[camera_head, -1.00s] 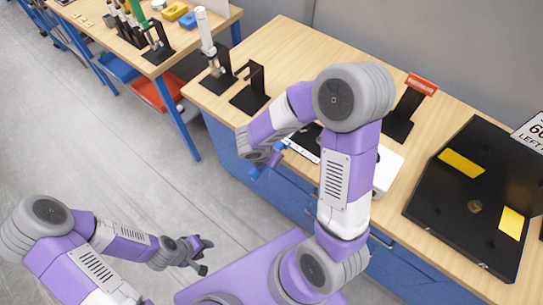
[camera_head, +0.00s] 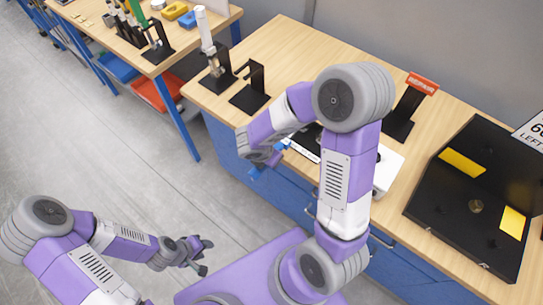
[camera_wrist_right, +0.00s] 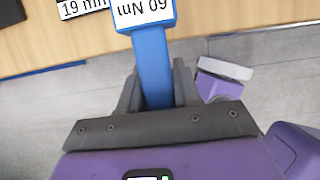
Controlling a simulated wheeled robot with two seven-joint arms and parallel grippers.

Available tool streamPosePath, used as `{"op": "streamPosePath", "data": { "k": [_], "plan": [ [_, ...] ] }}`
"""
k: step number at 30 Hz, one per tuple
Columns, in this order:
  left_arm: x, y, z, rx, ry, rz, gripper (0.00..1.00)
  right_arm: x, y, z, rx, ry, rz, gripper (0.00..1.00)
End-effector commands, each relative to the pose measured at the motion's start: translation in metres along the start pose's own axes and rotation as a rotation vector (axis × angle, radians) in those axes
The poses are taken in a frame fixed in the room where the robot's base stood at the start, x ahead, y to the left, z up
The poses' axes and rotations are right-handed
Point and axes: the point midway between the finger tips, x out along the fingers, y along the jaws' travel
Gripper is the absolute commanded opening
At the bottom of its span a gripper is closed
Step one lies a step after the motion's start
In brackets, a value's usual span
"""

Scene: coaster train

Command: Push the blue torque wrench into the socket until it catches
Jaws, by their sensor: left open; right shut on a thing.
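The blue torque wrench (camera_wrist_right: 154,65) is in my right gripper (camera_wrist_right: 157,88), with its blue shaft between the two dark fingers. In the right wrist view a white "60 Nm" label (camera_wrist_right: 143,14) sits on its wider end, upside down. In the head view the wrench (camera_head: 256,174) shows as a small blue piece at my right gripper (camera_head: 262,160), by the bench's front edge. A "19 mm" label (camera_wrist_right: 82,8) lies left of the wrench's end. The socket itself cannot be made out. My left gripper (camera_head: 207,256) is open and empty over the floor.
The wooden bench (camera_head: 290,50) carries black stands (camera_head: 250,90), a red-signed stand (camera_head: 421,84), a white box (camera_head: 386,170) and a black plate with yellow patches (camera_head: 440,200). My right arm covers the bench's middle. The floor at left is clear.

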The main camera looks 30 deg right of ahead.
Motion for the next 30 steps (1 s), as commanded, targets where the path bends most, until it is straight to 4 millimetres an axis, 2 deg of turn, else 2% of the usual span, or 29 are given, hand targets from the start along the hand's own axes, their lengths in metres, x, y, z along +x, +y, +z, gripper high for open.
{"op": "streamPosePath", "data": {
  "k": [30],
  "plan": [
    [0.012, -0.004, -0.001, 0.000, 0.000, 0.000, 0.43, 0.011, 0.001, -0.004, 0.000, -0.003, 0.002, 0.00]
  ]
}}
